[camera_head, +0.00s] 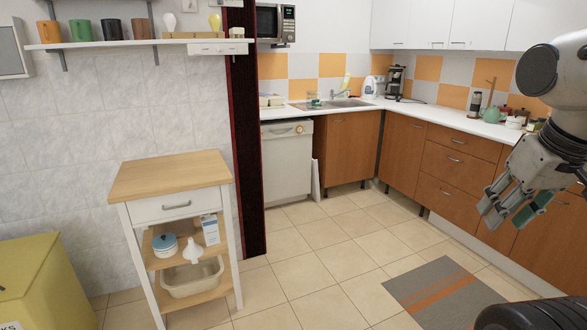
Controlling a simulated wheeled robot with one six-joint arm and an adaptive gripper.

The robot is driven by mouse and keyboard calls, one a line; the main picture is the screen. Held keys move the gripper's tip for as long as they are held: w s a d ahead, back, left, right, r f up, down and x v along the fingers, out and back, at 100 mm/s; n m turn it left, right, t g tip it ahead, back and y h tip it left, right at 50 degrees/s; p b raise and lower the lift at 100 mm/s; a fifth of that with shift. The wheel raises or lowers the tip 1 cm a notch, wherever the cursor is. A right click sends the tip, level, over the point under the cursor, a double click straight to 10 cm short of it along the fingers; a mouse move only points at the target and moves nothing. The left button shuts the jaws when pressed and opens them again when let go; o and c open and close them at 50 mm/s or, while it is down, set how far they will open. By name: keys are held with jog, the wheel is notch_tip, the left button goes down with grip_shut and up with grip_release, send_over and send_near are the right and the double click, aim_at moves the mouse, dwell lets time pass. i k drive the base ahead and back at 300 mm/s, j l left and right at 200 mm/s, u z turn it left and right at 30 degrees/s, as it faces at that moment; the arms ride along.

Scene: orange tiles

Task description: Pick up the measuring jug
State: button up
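I cannot make out a measuring jug for certain in this view. Small items stand on the right counter, among them a rounded green vessel (491,115), but they are too small to tell apart well. My gripper (509,211) hangs at the right side, in front of the brown cabinets. Its fingers point down and stand apart, with nothing seen between them. It appears well clear of the counter items, and my arm hides part of the right end of the counter.
A wooden-topped cart (168,176) stands left, with a blue-lidded pot (165,246), a white funnel-like item (193,250) and a tub (192,279). A yellow box (40,285) is at far left. A striped mat (440,292) lies on the open tiled floor.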

aim_at(311, 98)
jog(key=i, duration=4.85)
jog(key=i+u, duration=0.2)
jog(key=i, duration=0.4)
jog(key=i+l+u, duration=0.15)
jog(key=i, duration=0.4)
jog(key=l, duration=0.1)
